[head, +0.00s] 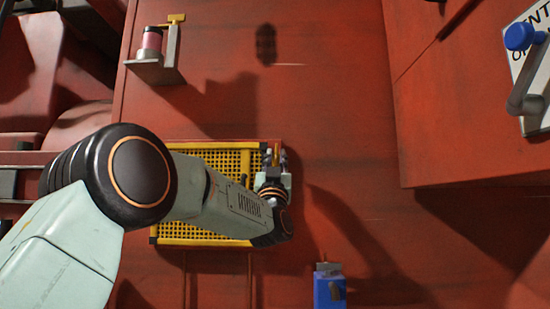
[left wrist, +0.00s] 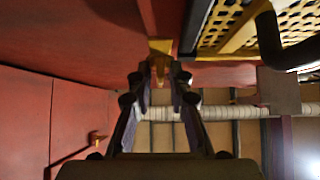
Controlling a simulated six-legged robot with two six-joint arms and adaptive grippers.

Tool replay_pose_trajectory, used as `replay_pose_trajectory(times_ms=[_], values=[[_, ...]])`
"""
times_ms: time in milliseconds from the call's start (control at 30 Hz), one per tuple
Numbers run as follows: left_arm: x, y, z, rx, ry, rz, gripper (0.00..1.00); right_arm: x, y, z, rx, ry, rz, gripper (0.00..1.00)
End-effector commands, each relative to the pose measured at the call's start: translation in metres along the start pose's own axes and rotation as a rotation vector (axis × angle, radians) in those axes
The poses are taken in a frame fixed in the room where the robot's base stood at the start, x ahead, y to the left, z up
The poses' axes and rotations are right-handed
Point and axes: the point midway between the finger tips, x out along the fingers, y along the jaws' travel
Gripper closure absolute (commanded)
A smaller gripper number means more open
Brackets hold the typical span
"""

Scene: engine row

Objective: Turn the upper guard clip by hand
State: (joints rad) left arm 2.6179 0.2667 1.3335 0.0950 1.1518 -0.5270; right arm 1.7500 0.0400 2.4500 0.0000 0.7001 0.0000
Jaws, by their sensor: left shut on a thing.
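The yellow mesh guard (head: 200,237) is on the red wall, partly hidden behind my left arm. The upper guard clip (head: 276,152) is a small yellow piece at the guard's upper right edge. My left gripper (head: 272,163) is at this clip. In the left wrist view, the fingers of my left gripper (left wrist: 160,75) close from both sides on the yellow clip (left wrist: 160,48). The mesh guard (left wrist: 222,22) shows there at upper right. The clip's exact angle is hard to tell. My right gripper is not in view.
A small shelf (head: 158,70) with a pink-and-black canister (head: 151,41) is at upper left. A blue box-like part (head: 329,291) is below the guard to the right. A blue-knobbed lever (head: 520,37) and a white sign (head: 536,62) are at upper right.

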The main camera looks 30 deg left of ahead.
Motion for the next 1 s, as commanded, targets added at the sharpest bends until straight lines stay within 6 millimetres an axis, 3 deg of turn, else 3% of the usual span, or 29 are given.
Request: replay_pose_trajectory(times_ms=[667, 700, 800, 1000], values=[[0.0010, -0.0007, 0.0000, -0.045, -0.001, -0.046, 1.00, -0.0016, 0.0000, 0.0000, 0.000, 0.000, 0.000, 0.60], [0.0010, -0.0007, 0.0001, -0.045, -0.001, -0.045, 0.79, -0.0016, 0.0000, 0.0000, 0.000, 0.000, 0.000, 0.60], [0.0008, -0.0005, 0.0003, -0.044, -0.002, -0.045, 0.71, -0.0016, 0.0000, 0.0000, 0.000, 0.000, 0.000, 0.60], [0.0004, 0.0001, 0.0005, -0.044, -0.002, -0.044, 0.71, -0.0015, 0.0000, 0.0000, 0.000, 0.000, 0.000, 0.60]])
